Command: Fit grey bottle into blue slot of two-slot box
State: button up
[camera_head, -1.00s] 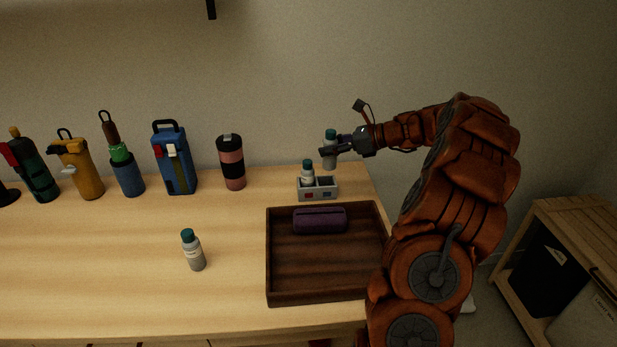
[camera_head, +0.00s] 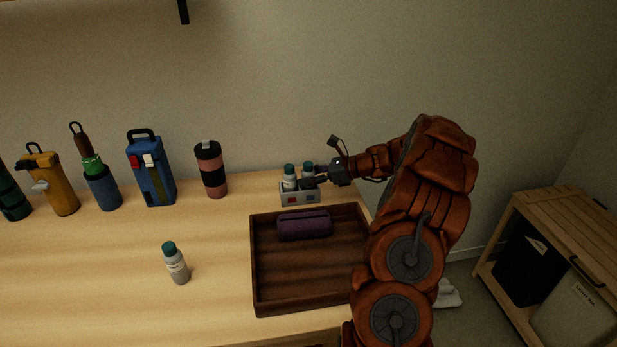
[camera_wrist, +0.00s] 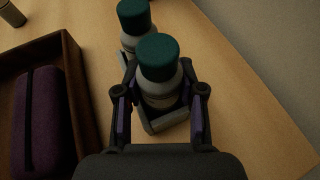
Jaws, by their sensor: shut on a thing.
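The two-slot box (camera_head: 301,200) is pale grey and stands at the back right of the table, with a red mark on its front left and a blue mark on its front right. A grey bottle with a green cap (camera_head: 289,184) stands in the red-marked slot. My gripper (camera_head: 312,182) is shut on a second grey bottle (camera_wrist: 160,96), also green-capped, at the blue-marked slot. This bottle looks upright, with its lower part between the box walls (camera_wrist: 168,123) in the wrist view. My fingers and the walls hide its base, so I cannot tell whether it touches the bottom.
A third grey bottle (camera_head: 177,266) stands at the front left. A dark wooden tray (camera_head: 257,285) holding a purple case (camera_head: 304,226) lies just in front of the box. A pink-black tumbler (camera_head: 211,170) and a blue flask (camera_head: 152,172) stand to its left.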

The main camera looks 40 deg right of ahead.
jog(key=shift+f, duration=0.1)
jog(key=o, duration=1.2)
